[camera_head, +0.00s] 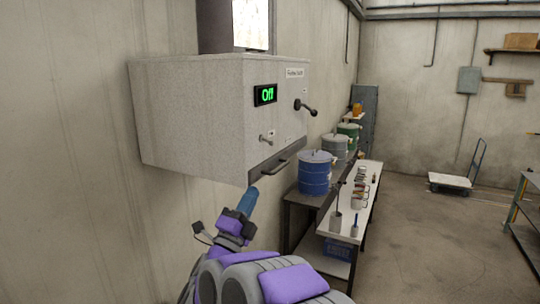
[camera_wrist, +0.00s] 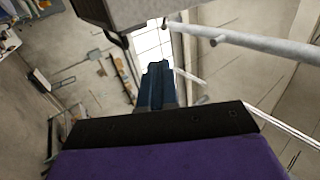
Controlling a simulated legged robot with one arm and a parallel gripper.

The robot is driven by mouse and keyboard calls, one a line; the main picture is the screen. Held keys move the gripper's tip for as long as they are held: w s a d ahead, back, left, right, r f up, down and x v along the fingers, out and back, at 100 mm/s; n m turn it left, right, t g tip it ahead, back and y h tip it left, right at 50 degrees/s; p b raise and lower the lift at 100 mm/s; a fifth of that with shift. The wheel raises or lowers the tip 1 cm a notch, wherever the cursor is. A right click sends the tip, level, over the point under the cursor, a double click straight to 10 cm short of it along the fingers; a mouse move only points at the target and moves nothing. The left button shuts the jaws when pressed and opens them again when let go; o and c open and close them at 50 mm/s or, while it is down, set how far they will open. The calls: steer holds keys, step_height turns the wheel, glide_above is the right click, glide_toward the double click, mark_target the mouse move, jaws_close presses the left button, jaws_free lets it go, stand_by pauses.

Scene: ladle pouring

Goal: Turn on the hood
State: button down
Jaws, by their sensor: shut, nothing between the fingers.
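The hood (camera_head: 195,110) is a speckled grey box on the left wall in the head view. A small metal knob (camera_head: 267,138) sits lower left, above a dark bar handle (camera_head: 277,165) at the bottom edge. My gripper (camera_head: 250,193) has blue fingers and is just below the hood's lower front edge, apart from the knob and lever. In the wrist view the fingers (camera_wrist: 157,70) are together and empty, with a grey box edge (camera_wrist: 130,12) above.
A dark table with blue (camera_head: 315,172), grey and green drums stands right of the hood. A white bench (camera_head: 338,222) with cups and tools is in front of it. A flat cart (camera_head: 450,181) stands farther back.

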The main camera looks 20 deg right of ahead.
mark_target(267, 141)
steer(key=w+r+p, duration=0.2)
steer(key=r, duration=0.1)
steer(key=x, duration=0.3)
steer(key=p+x, duration=0.1)
steer(key=x, duration=0.2)
steer(key=p+x, duration=0.1)
steer(key=x, duration=0.3)
steer(key=shift+d+f, duration=0.25)
steer(key=shift+d, duration=0.05)
steer(key=shift+d, duration=0.15)
steer(key=shift+s+d+n+t+y+b, duration=0.1)
steer(key=shift+n+t+y+b, duration=0.15)
steer(key=shift+n, duration=0.25)
steer(key=shift+d+n+t+y+b, duration=0.15)
steer(key=shift+n+t+y+b, duration=0.1)
steer(key=shift+n, duration=0.25)
